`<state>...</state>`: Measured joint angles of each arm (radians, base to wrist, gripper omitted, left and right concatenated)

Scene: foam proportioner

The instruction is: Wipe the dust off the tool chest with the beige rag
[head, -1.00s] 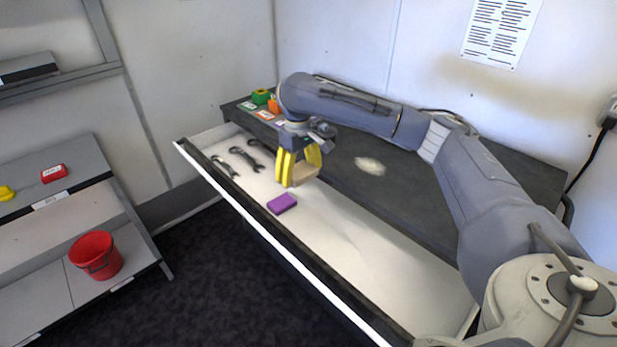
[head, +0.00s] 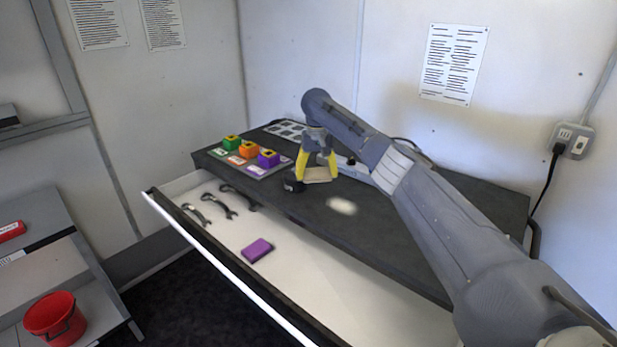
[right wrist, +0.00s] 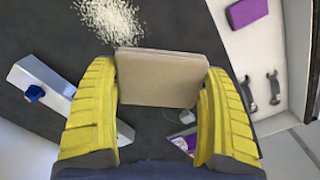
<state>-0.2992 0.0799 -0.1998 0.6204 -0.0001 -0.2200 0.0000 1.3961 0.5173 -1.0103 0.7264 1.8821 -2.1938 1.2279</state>
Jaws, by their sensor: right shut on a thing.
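The beige rag (right wrist: 158,78) is a flat, folded block held between the yellow fingers of my right gripper (head: 317,175). The rag also shows in the head view (head: 318,174), just above the dark top of the tool chest (head: 400,232). The pale dust patch (head: 341,206) lies on that top, a little right of and nearer than the gripper. In the right wrist view the dust (right wrist: 110,20) is a speckled patch beyond the rag, up and left. I cannot tell whether the rag touches the top. My left gripper is not in view.
The chest's drawer (head: 330,300) is open, with a purple block (head: 257,250) and several wrenches (head: 218,205) inside. Green, orange and purple (head: 268,157) pieces stand at the top's left end. A small black object (head: 293,184) sits beside the gripper. A red bucket (head: 55,318) is lower left.

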